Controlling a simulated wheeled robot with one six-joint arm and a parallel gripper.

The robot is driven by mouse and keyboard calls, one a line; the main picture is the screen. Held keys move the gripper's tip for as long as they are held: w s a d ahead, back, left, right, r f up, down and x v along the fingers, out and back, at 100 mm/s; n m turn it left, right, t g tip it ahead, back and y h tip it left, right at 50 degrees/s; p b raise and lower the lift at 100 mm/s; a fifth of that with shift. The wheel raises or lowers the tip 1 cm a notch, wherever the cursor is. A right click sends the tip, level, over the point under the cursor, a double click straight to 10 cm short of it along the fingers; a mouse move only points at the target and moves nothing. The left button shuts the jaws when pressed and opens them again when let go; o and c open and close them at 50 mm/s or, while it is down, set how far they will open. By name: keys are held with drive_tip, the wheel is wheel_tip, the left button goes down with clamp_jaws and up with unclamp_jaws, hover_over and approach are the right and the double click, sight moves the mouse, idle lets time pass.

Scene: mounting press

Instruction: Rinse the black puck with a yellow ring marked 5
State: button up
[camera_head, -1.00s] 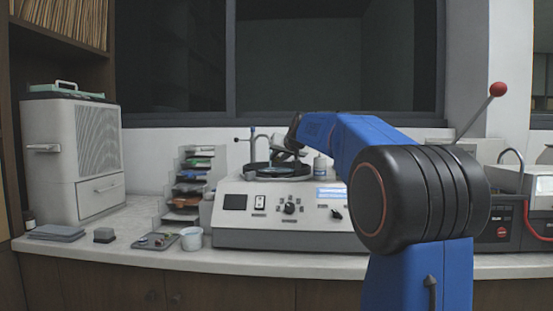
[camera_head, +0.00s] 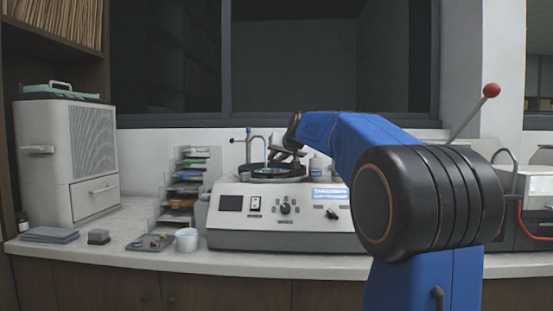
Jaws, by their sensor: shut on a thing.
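My gripper (camera_head: 279,162) is at the end of my blue arm, low over the round dark basin (camera_head: 247,179) on top of the grey machine (camera_head: 285,230). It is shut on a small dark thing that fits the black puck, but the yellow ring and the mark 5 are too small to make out. A thin tap (camera_head: 259,138) arches over the basin just left of my gripper. A pale blue streak, seemingly water, comes down by the gripper. My wrist hides part of the basin's right side.
A stepped rack (camera_head: 185,188) with coloured sheets stands left of the machine. A white cup (camera_head: 187,240) and a small tray (camera_head: 149,243) of pucks lie in front of it. A beige cabinet (camera_head: 62,150) stands far left. A red-knobbed lever (camera_head: 491,90) rises at right.

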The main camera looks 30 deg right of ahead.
idle(0.3)
drive_tip(key=shift+s+a+r, duration=0.1)
drive_tip(key=shift+s+r, duration=0.4)
drive_tip(key=shift+r, duration=0.35)
drive_tip(key=shift+s+d+r, duration=0.1)
drive_tip(key=shift+s+r, duration=0.45)
drive_tip(key=shift+r, duration=0.25)
drive_tip(key=shift+s+a+r, duration=0.1)
drive_tip(key=shift+s+r, duration=0.4)
drive_tip(key=shift+r, duration=0.35)
drive_tip(key=shift+s+a+r+n+g, duration=0.15)
drive_tip(key=shift+s+a+r+g, duration=0.2)
drive_tip(key=shift+g, duration=1.1)
drive_tip(key=shift+s+a+r+n+g, duration=0.15)
drive_tip(key=shift+s+r+g, duration=0.3)
drive_tip(key=shift+g, duration=0.95)
drive_tip(key=shift+s+a+r+n+g, duration=0.1)
drive_tip(key=shift+s+a+r+g, duration=0.25)
drive_tip(key=shift+g, duration=1.1)
drive_tip(key=shift+f, duration=0.15)
